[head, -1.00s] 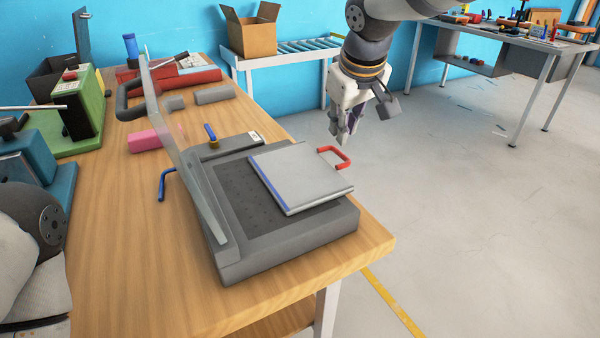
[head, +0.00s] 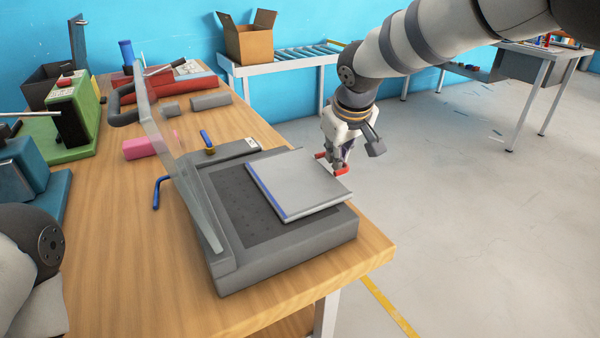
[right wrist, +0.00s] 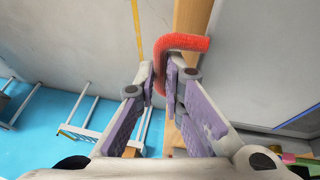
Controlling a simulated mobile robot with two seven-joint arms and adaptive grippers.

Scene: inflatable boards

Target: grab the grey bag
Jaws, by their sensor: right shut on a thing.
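The grey bag (head: 297,184) is a flat grey slab with a blue stripe along its left edge. It lies flat on the dark bed of a grey machine at the table's right side. Its red handle (head: 342,171) sticks out at the back right, past the machine. My right gripper (head: 337,160) is at this handle, shut on it. In the right wrist view the red handle (right wrist: 188,42) runs to the fingertips, with the grey bag (right wrist: 262,60) to the right. My left arm shows at lower left, but its gripper is out of view.
Floor right of the table is clear.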

